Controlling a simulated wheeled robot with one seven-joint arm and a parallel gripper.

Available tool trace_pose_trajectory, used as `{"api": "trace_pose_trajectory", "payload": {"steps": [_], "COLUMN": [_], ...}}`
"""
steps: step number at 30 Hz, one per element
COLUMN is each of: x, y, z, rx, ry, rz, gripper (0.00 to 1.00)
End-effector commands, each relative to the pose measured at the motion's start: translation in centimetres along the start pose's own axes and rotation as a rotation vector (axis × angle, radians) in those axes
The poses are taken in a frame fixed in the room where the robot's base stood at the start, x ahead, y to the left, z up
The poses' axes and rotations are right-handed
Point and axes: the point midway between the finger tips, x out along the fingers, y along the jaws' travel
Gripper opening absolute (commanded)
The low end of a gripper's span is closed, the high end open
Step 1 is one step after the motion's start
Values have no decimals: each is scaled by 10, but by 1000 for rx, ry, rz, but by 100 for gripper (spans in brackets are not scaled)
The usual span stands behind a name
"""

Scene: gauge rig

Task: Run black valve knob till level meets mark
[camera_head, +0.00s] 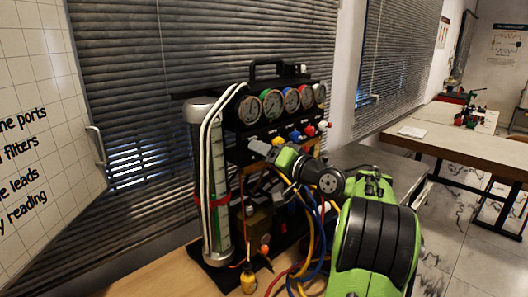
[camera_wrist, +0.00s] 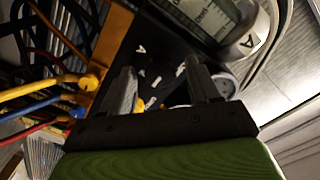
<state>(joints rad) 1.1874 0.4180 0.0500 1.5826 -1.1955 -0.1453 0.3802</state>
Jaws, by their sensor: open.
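The gauge rig (camera_head: 268,125) stands on a bench with several round gauges over a row of coloured knobs. A tall clear column (camera_head: 218,150) stands at its left with a red band (camera_head: 211,201) low around it; I cannot tell the liquid level clearly. My gripper (camera_head: 256,147) is at the left end of the knob row, where it hides the panel behind it. In the wrist view my gripper (camera_wrist: 160,88) is open, with a dark shape with white marks, apparently the black valve knob (camera_wrist: 155,72), between its fingers. Contact cannot be told.
Blue (camera_head: 295,136) and red (camera_head: 310,131) knobs sit just right of my gripper. Yellow, blue and red hoses (camera_head: 318,235) hang below my arm. A small yellow bottle (camera_head: 248,282) stands at the bench front. A table (camera_head: 460,135) stands far right.

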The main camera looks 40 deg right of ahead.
Motion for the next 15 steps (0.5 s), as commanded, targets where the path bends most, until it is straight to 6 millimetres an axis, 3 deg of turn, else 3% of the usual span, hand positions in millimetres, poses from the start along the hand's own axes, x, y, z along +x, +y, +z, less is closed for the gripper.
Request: {"api": "trace_pose_trajectory", "payload": {"steps": [9,15], "x": [6,5], "y": [0,0], "z": [0,0], "rx": [0,0], "ry": [1,1], "rz": [0,0], "gripper": [60,29]}}
